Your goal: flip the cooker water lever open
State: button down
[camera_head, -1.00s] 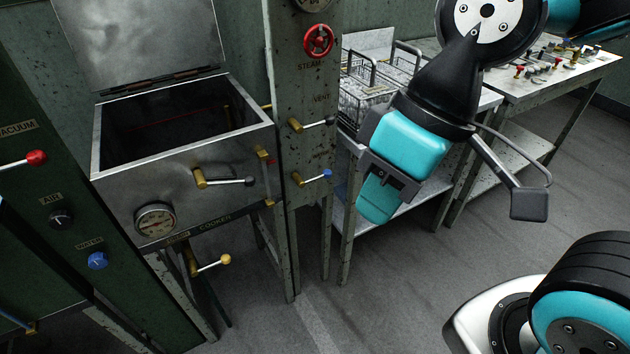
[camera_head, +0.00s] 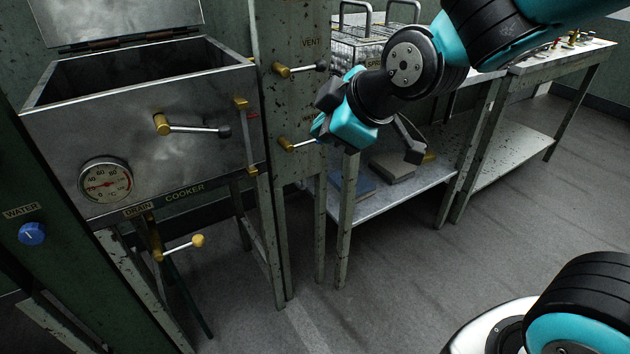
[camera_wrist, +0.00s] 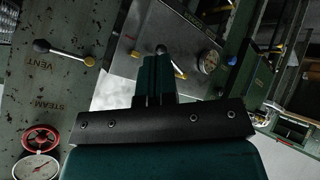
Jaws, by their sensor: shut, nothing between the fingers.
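The cooker water lever (camera_head: 297,145) is a brass pivot with a thin, roughly level rod on the green post (camera_head: 287,110), right of the cooker. Its blue end is hidden behind my gripper (camera_head: 322,128) in the head view. My gripper overlaps the rod's right end there; I cannot tell whether they touch. My gripper's fingers also show in the wrist view (camera_wrist: 155,62), together and empty. The water lever cannot be made out in the wrist view. The vent lever (camera_head: 300,70), with a black knob, sits above it on the same post.
The open cooker (camera_head: 70,150) has a black-knobbed front lever (camera_head: 195,129), a gauge (camera_head: 105,184) and a yellow-knobbed drain lever (camera_head: 180,247). A bench (camera_head: 400,205) with wire baskets (camera_head: 360,50) stands behind my arm. The floor in front is clear.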

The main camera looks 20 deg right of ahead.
jog(key=w+d+f+n+t+h+b, duration=0.1)
jog(key=w+d+f+n+t+b, duration=0.4)
jog(key=f+b, duration=0.45)
jog(key=w+d+f+n+t+h+b, duration=0.2)
jog(key=w+f+n+t+b, duration=0.4)
jog(key=b, duration=0.7)
notch_tip(320, 180, down, 13)
jog(key=w+n+t+y+b, duration=0.1)
jog(key=n+t+y+b, duration=0.3)
jog(key=n+b, duration=1)
jog(key=b, duration=0.4)
jog(key=shift+w+d+n+t, duration=0.3)
jog(key=shift+d+n+t, duration=0.1)
jog(key=s+r+p+x, duration=0.1)
jog(key=r+p+x, duration=0.1)
jog(key=p+x, duration=1)
jog(key=shift+r, duration=0.45)
